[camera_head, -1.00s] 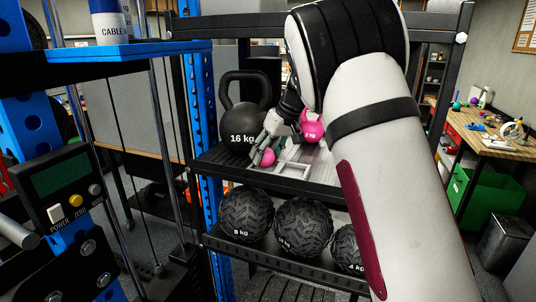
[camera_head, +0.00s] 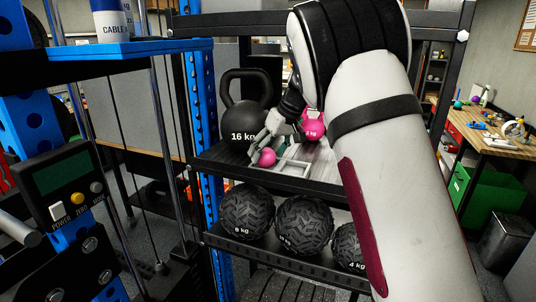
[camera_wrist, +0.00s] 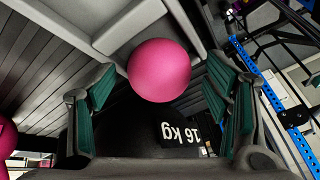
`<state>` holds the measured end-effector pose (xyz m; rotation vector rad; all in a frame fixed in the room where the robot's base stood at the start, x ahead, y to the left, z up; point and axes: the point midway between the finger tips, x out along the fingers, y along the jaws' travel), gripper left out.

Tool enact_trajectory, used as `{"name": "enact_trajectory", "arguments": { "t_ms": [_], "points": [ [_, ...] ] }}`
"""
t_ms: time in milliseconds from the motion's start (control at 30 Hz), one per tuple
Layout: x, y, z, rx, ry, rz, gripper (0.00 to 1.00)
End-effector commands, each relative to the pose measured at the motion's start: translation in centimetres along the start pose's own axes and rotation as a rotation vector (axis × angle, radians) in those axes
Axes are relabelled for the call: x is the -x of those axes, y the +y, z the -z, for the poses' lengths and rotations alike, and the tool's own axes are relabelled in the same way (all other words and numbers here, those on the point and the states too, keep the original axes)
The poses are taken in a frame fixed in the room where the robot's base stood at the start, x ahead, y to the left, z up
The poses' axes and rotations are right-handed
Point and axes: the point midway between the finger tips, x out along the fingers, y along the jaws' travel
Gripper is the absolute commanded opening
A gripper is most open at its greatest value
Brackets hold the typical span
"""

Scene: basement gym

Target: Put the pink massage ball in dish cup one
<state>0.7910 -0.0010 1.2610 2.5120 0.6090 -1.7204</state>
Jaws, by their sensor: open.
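The pink massage ball (camera_head: 267,158) is small and smooth and sits at the left end of a light grey tray-like dish (camera_head: 292,163) on the rack's upper shelf. In the wrist view the ball (camera_wrist: 160,70) lies between my two fingers, with a gap on each side. Grey dish walls (camera_wrist: 128,28) meet just behind it. I cannot tell which compartment it is in, or whether it rests on the floor or a wall. My gripper (camera_head: 262,146) is open, just above and around the ball. No label for cup one is readable.
A black 16 kg kettlebell (camera_head: 245,112) stands close behind and left of my gripper. A pink kettlebell (camera_head: 313,126) stands to the right, partly behind my arm. Several black medicine balls (camera_head: 304,225) lie on the shelf below. A blue rack post (camera_head: 203,95) stands left.

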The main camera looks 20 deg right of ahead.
Motion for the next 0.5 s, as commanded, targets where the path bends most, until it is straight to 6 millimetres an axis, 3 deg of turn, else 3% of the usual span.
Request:
{"name": "enact_trajectory", "arguments": {
  "t_ms": [167, 500],
  "points": [
    [2.8, 0.1, 0.3, 0.002, 0.005, -0.002, 0.7],
    [6.0, 3.0, -6.2, -0.003, 0.002, 0.0, 0.7]
  ]
}}
